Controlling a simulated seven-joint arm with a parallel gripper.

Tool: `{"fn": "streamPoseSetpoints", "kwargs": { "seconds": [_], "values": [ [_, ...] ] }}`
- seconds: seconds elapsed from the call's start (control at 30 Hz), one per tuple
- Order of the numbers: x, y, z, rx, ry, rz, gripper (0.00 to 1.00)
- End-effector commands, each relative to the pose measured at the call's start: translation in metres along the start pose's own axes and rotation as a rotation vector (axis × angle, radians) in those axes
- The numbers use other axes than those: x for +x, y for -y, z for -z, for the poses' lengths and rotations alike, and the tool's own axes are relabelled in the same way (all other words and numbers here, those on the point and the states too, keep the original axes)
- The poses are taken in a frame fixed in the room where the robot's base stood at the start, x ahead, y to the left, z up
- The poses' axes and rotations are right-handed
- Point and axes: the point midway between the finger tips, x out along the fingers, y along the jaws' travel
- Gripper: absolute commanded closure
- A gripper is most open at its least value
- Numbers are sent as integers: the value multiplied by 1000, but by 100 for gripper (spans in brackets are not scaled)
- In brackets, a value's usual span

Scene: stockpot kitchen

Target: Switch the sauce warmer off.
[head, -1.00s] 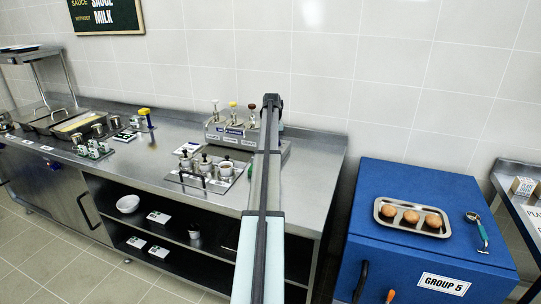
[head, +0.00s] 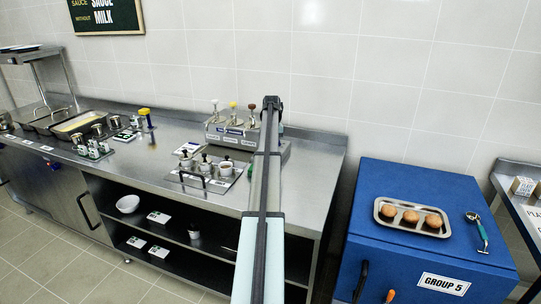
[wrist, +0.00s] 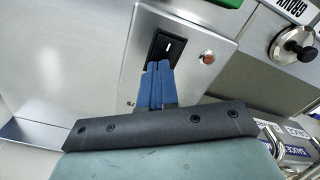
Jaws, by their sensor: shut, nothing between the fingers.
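The sauce warmer (head: 228,131) is a steel unit with several pump heads, at the back right of the counter in the head view. My arm covers its right end there and hides the fingertips. In the wrist view, a black rocker switch (wrist: 168,44) with a white mark sits on a steel panel (wrist: 197,32). A small red-orange lamp (wrist: 208,57) is beside it; I cannot tell whether it is lit. My gripper (wrist: 158,67) is shut and empty, its blue fingertips at the switch's lower edge. Whether they touch it is unclear.
A round lid with a black knob (wrist: 304,48) is right of the panel. In the head view, a rack of small lidded pots (head: 206,170) stands in front of the warmer. A blue cabinet (head: 400,265) with a bun tray (head: 384,222) stands at right.

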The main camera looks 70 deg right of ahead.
Motion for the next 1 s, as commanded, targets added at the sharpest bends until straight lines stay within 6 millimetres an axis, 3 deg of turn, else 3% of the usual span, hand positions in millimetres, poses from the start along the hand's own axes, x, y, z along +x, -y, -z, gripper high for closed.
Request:
{"fn": "streamPoseSetpoints", "kwargs": {
  "seconds": [0.17,1.0],
  "values": [
    [-2,0,-1,0,3,1,100],
    [-56,0,0,0,1,0,100]
  ]
}}
